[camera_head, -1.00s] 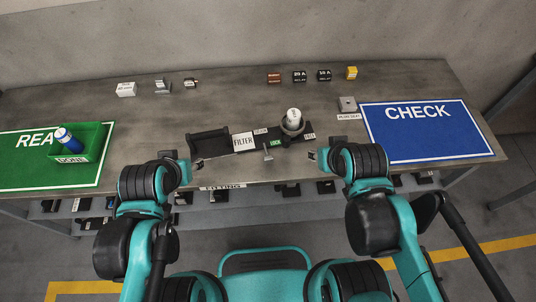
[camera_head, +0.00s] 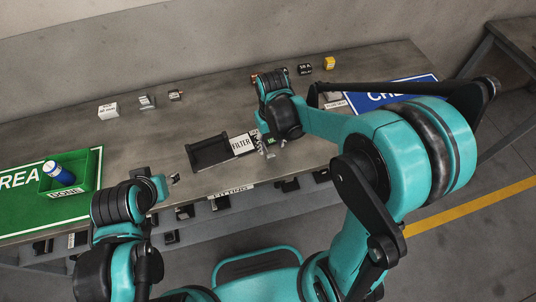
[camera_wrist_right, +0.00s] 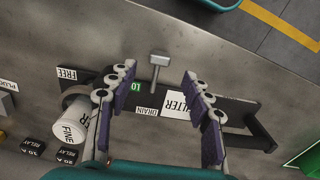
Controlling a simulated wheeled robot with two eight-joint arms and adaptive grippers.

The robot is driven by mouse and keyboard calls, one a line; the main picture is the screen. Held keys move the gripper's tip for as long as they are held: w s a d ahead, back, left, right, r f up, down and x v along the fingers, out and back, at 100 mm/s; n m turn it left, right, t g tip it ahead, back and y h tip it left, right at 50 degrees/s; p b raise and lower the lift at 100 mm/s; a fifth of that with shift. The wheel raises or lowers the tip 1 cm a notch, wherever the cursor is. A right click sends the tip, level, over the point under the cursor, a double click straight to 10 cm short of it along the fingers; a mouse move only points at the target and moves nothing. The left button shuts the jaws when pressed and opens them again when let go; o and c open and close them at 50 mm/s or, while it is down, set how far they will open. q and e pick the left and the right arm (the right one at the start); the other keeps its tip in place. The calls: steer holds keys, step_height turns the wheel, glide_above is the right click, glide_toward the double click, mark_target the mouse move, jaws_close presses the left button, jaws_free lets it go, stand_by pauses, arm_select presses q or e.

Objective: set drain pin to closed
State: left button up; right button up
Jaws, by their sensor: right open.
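The drain pin, a grey T-shaped handle (camera_wrist_right: 158,61), stands at the edge of the black fixture in the right wrist view, near the green label (camera_wrist_right: 135,86) and the DRAIN label (camera_wrist_right: 146,110). My right gripper (camera_wrist_right: 160,72) is open, its two purple-padded fingers apart, with the pin between and just beyond the fingertips; I see no contact. In the head view the right gripper (camera_head: 270,148) is over the fixture and its arm hides the pin. My left gripper (camera_head: 160,178) is open and empty near the table's front edge.
A FILTER plate (camera_head: 241,144) adjoins a black tray (camera_head: 208,152). Several small blocks line the back.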

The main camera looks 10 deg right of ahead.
mark_target(271, 155)
step_height(271, 155, down, 7)
steer(key=shift+r+b, duration=0.15)
steer(key=shift+b, duration=1.05)
